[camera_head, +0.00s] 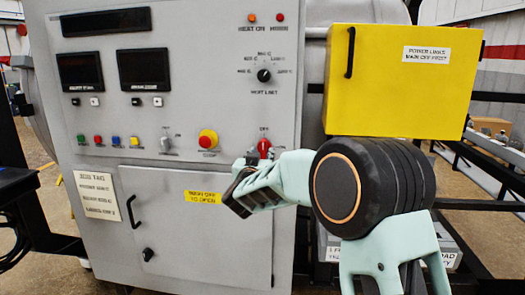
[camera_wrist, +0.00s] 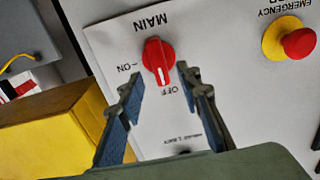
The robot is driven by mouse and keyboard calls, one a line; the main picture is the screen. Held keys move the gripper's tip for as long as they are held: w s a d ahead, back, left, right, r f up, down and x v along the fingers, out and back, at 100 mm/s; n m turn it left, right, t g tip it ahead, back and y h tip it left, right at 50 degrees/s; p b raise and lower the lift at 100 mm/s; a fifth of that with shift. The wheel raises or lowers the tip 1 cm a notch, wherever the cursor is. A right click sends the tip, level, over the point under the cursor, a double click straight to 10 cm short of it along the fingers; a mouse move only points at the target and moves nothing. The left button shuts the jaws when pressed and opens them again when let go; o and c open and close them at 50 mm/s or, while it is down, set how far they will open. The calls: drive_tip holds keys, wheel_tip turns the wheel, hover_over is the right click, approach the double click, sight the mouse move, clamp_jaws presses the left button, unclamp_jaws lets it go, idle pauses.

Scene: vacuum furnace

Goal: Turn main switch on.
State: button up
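The main switch is a red rotary knob (camera_head: 264,146) at the lower right of the grey panel, partly hidden by my arm in the head view. In the wrist view the red knob (camera_wrist: 158,54) appears upside down, with MAIN, ON and OFF printed around it. Its white mark points toward the OFF side. My gripper (camera_wrist: 159,82) is open, its two fingers apart, one on each side below the knob in the picture. The knob lies ahead between the finger lines, and I see no clear contact. In the head view my gripper (camera_head: 251,163) is close to the knob.
A red emergency button on a yellow base (camera_head: 208,140) sits left of the switch; it also shows in the wrist view (camera_wrist: 291,40). A yellow box (camera_head: 390,95) juts out at the upper right. A cabinet door (camera_head: 200,235) with a black handle is below.

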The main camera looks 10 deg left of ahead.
sight(263, 149)
drive_tip(key=shift+w, duration=1.6)
drive_tip(key=shift+c, duration=0.4)
clamp_jaws()
